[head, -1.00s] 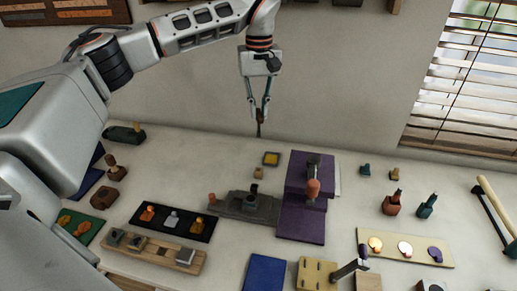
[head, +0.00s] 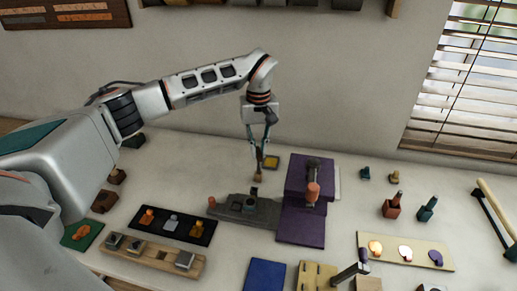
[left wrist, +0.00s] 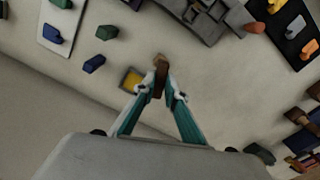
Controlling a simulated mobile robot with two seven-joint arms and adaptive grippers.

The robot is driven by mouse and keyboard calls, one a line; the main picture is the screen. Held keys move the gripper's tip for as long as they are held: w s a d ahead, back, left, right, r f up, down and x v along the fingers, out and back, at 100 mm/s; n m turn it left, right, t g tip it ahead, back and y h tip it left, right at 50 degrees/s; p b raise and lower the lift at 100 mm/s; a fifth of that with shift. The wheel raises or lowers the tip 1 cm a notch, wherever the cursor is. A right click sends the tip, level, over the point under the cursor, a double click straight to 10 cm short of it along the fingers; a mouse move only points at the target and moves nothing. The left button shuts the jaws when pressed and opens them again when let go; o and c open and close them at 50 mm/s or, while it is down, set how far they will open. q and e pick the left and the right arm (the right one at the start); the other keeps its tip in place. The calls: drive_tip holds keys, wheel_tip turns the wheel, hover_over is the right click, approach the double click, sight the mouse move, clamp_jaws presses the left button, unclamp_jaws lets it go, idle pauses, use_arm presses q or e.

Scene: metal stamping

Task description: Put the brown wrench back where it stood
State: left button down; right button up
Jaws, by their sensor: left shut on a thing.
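My left gripper (head: 259,153) is shut on the brown wrench (head: 259,160) and holds it upright over the table near the back wall. A small brown block (head: 258,178) stands directly under the wrench's lower end. In the left wrist view, the wrench (left wrist: 160,82) is between the fingertips, and the tan top of the block (left wrist: 159,58) shows just beyond it. I cannot tell whether the wrench touches the block or sits in it. My right gripper is not in view.
A small yellow-topped tray (head: 271,162) lies close to the right of the gripper. A grey fixture (head: 235,209) and a purple press (head: 300,225) with an orange-brown handle stand in front. A black mat (head: 180,238) with several figures lies front left. Table behind the block is clear.

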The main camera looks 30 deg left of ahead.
use_arm(q)
drive_tip(key=shift+f, duration=0.4)
drive_tip(key=c, duration=2.1)
unclamp_jaws()
drive_tip(key=shift+f, duration=0.1)
wheel_tip(320, 180, up, 13)
drive_tip(key=shift+r, duration=0.1)
